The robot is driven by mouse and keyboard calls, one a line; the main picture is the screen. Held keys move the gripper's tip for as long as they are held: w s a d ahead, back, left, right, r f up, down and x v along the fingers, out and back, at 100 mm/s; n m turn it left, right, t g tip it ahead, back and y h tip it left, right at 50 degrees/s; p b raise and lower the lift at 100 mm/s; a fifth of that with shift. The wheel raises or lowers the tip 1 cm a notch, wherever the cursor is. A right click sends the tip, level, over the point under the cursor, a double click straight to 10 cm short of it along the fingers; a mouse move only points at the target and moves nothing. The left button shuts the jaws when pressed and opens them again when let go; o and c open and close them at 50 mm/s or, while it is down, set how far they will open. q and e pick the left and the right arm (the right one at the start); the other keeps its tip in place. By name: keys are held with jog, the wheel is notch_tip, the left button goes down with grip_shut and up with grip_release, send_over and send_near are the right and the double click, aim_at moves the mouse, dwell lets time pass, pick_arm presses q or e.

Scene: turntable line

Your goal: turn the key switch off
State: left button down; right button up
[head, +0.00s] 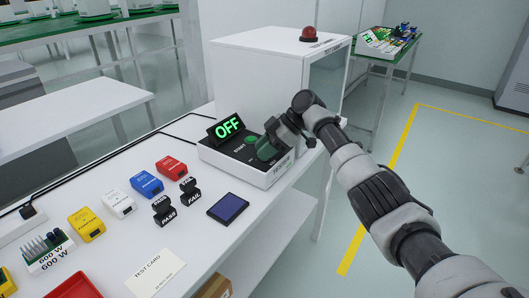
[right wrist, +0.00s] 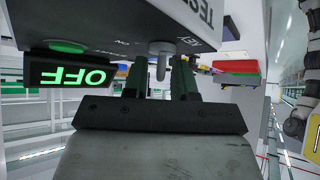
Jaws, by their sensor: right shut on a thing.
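The tester box (head: 245,165) is white with a dark top panel and stands on the bench before a large white cabinet. Its sign (head: 226,127) reads OFF in lit green; it also shows upside down in the right wrist view (right wrist: 70,73). My right gripper (head: 268,146) is down at the panel's right part and hides the key in the head view. In the right wrist view the grey key (right wrist: 160,64) stands out of its round lock between my right gripper's dark fingers (right wrist: 160,82), which are shut on it. My left gripper is not in view.
A green button (head: 252,140) is on the panel beside my right gripper. A red lamp (head: 311,34) tops the cabinet (head: 265,75). Blue, white, red and yellow blocks, PASS and FAIL stamps, a dark blue pad (head: 228,207) and a test card (head: 155,272) lie on the bench.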

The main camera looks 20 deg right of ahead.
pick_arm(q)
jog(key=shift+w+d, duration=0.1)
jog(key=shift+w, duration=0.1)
pick_arm(e)
jog(key=shift+f, duration=0.1)
jog(key=o, duration=0.6)
jog(key=shift+c, duration=0.2)
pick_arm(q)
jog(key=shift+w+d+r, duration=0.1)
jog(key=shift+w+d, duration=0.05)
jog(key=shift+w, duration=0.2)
pick_arm(e)
jog(key=v, duration=0.7)
jog(key=shift+d, duration=0.2)
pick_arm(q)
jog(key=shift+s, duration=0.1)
pick_arm(e)
jog(key=shift+s, duration=0.1)
